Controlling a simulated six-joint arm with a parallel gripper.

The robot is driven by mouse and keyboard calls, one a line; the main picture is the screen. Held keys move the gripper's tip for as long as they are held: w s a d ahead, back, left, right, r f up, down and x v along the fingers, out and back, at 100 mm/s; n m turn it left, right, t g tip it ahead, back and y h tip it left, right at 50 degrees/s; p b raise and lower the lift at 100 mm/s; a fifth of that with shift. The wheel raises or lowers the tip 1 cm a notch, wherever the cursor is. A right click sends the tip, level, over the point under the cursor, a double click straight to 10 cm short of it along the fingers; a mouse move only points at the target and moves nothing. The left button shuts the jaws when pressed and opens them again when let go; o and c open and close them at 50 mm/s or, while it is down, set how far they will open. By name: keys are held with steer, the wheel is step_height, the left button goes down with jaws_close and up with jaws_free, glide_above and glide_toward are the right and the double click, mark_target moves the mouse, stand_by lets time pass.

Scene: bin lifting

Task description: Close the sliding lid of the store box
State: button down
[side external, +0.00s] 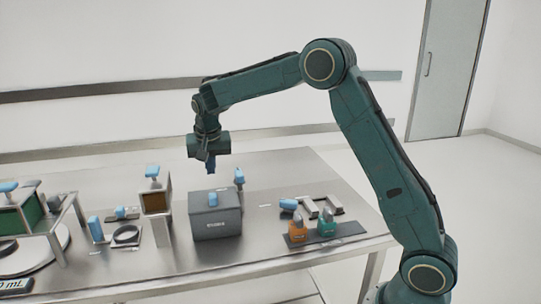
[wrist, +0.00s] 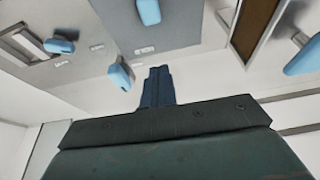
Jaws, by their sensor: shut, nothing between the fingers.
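The grey store box (side external: 216,222) stands on the metal table, with a pale label on its front. A blue handle (side external: 213,198) stands up from its top; how far the lid is slid cannot be told. In the wrist view the box's grey surface (wrist: 175,38) fills the top middle, and the blue handle (wrist: 149,12) is at the top edge. My gripper (side external: 211,170) is shut and empty, pointing down above the box and apart from the handle. In the wrist view its fingers (wrist: 157,72) are together.
A blue-topped post (side external: 239,177) stands close behind the box. A tall brown-fronted holder (side external: 155,203) with a blue knob is at its left. A dark tray (side external: 310,238) with orange and teal items lies right.

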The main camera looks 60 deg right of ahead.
steer(key=v, duration=0.4)
steer(key=shift+r, duration=0.35)
steer(key=s+a+r+n+t+y, duration=0.15)
steer(key=s+r, duration=0.25)
steer(key=s, duration=0.5)
steer(key=s+a+r+n, duration=0.2)
steer(key=s+r+n, duration=0.15)
steer(key=s, duration=0.55)
steer(key=s+a+f+n, duration=0.2)
steer(key=s, duration=0.7)
steer(key=s+a+f+n+t+y, duration=0.1)
steer(key=s+a+f+n, duration=0.1)
steer(key=s, duration=0.7)
steer(key=shift+a+f, duration=0.15)
steer(key=shift+f, duration=0.1)
